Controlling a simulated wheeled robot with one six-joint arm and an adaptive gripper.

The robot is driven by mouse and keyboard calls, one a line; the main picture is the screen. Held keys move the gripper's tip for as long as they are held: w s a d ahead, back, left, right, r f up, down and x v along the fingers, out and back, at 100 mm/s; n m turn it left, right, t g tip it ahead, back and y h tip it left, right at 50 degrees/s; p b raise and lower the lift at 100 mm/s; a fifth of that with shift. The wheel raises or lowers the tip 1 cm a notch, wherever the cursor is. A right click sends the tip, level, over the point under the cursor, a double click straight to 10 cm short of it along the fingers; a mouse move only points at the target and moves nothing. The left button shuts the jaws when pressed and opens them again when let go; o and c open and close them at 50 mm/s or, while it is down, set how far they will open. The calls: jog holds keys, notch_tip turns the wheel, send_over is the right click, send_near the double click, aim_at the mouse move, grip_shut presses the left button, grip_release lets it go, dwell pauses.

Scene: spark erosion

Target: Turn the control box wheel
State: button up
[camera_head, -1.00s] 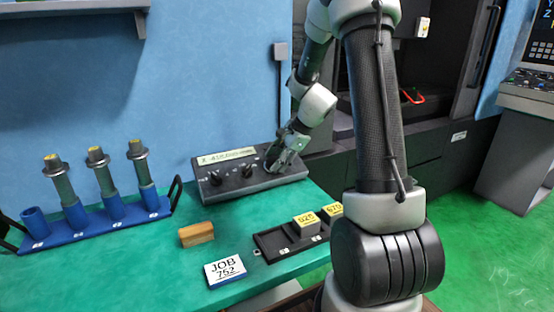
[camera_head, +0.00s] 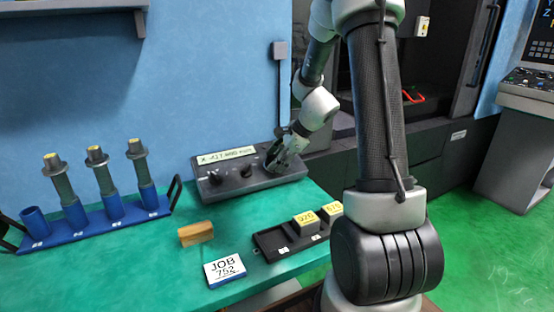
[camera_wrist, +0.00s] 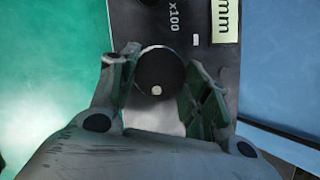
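The control box (camera_head: 225,184) is a dark sloped panel at the back of the green bench. Its wheel (camera_wrist: 160,73) is a round black knob with a white dot, below the "x100" mark in the wrist view. My gripper (camera_wrist: 161,75) reaches down over the right end of the box, with one finger on each side of the wheel. Both fingers appear to lie against the wheel's sides, though the contact itself is not clear. In the head view my gripper (camera_head: 278,160) hides the wheel.
Two smaller knobs sit on the box's left part, under a pale label strip (camera_head: 227,155). A blue rack (camera_head: 85,226) with several tool holders stands left. A wooden block (camera_head: 196,233), a JOB card (camera_head: 225,270) and a black tray (camera_head: 268,245) with yellow-topped blocks lie in front.

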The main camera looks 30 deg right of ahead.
jog(key=o, duration=0.4)
jog(key=v, duration=1.2)
